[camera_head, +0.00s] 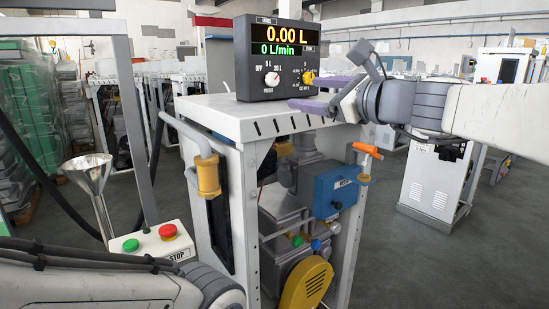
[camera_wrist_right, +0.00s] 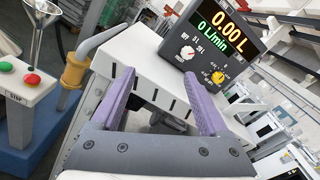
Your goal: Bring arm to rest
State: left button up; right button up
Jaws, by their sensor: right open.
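My right gripper (camera_head: 312,95) reaches in from the right in the head view, beside the lower right of the control panel (camera_head: 272,93). Its two purple fingers are apart with nothing between them; they also show in the right wrist view (camera_wrist_right: 158,88). The panel stands on the white dispenser cabinet (camera_head: 225,113) and reads 0.00 L and 0 L/min. It has a white knob (camera_head: 272,79) on the left and a yellow knob (camera_head: 308,77) on the right. The fingers look apart from the yellow knob. My left arm shows at the bottom left; its gripper is out of frame.
A stop box (camera_head: 152,246) with green and red buttons and a metal funnel (camera_head: 90,175) stand left of the cabinet. A yellow-collared nozzle (camera_head: 207,175) hangs on its left side. An orange-handled valve (camera_head: 367,150) sticks out at its right.

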jog(key=s+d+f+n+g+h, duration=0.1)
jog(key=d+f+n+g+h, duration=0.2)
jog(key=f, duration=1)
jog(key=s+f+n+g+h, duration=0.25)
jog(key=f+n, duration=0.25)
jog(key=f, duration=0.8)
jog(key=s+d+f+n+g+h, duration=0.2)
jog(key=s+d+f+n+g, duration=0.15)
jog(key=s+f+n, duration=0.55)
jog(key=s+d+f+n+g+h, duration=0.3)
jog(key=s+d+f+n, duration=0.25)
jog(key=f, duration=0.45)
jog(key=s+a+r+n+g+y, duration=0.1)
jog(key=s+a+r+n, duration=0.25)
jog(key=s+a, duration=0.3)
jog(key=s+a+r+n+g, duration=0.1)
jog(key=s+a+r+n, duration=0.25)
jog(key=s+a, duration=0.35)
pick_arm(q)
notch_tip(320, 180, up, 19)
jog(key=p, duration=1.9)
jog(key=shift+w, duration=0.2)
pick_arm(e)
notch_tip(320, 180, up, 18)
jog(key=w, duration=0.1)
jog(key=shift+w+a, duration=0.15)
jog(key=shift+a, duration=0.3)
